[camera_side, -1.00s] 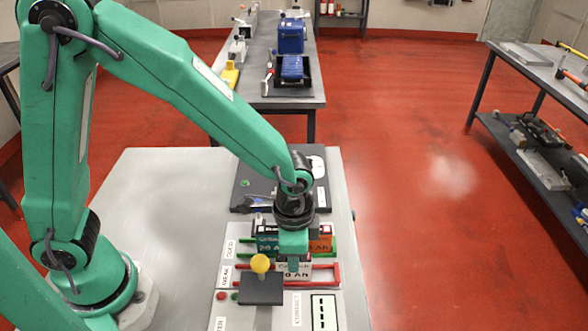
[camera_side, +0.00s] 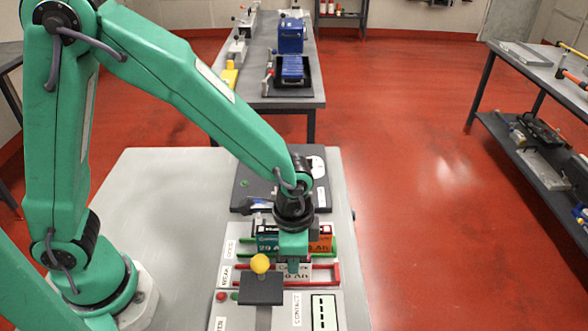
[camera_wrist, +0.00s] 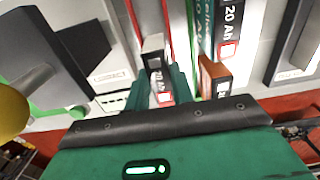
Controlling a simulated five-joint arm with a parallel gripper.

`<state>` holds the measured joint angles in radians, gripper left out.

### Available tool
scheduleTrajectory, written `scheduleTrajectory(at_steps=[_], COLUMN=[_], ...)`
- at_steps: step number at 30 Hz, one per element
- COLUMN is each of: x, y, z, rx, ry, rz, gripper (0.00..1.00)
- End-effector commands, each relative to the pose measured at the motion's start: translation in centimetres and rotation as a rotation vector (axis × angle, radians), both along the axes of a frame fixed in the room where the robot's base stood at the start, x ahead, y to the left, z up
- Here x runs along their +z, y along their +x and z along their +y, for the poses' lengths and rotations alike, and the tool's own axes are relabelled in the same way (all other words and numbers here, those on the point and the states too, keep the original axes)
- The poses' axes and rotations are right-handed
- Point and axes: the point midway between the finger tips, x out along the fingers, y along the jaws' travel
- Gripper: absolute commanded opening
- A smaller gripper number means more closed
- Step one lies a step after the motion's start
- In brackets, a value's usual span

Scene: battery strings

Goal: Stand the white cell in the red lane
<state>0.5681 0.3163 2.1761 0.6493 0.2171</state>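The white cell (camera_wrist: 158,80) is upright between the green fingers of my gripper (camera_wrist: 160,92), which appear to press on both its sides. In the side view my gripper (camera_side: 293,265) points straight down and hides much of the cell. The red lane (camera_side: 328,274) is a pair of red rails under my gripper. In the wrist view the red rails (camera_wrist: 133,20) run to either side of the cell's line, and the cell appears to be between them. I cannot tell whether its base touches the lane floor.
Behind it, the green lane (camera_side: 334,243) holds a teal cell (camera_side: 266,240) and an orange cell (camera_side: 322,245), close to my gripper. In front stands a lever with a yellow knob (camera_side: 260,263) on a dark block (camera_side: 261,289). A contact panel (camera_side: 324,313) lies front right.

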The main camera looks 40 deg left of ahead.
Motion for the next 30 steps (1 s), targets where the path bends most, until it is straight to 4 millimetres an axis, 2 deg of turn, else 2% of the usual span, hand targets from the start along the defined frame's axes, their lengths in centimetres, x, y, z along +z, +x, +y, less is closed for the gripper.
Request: scheduleTrajectory(at_steps=[1,4,17,23,30], x=[0.0,0.0,0.3,1.8,4.8], y=[0.0,0.0,0.0,0.1,0.1], z=[0.0,0.0,0.0,0.0,-0.1], rx=[0.000,0.000,0.000,0.000,0.000], ry=[-0.001,-0.001,-0.001,-0.001,-0.003], rz=[-0.001,-0.001,-0.001,-0.003,-0.004], gripper=[0.29,0.49,0.49,0.49,0.49])
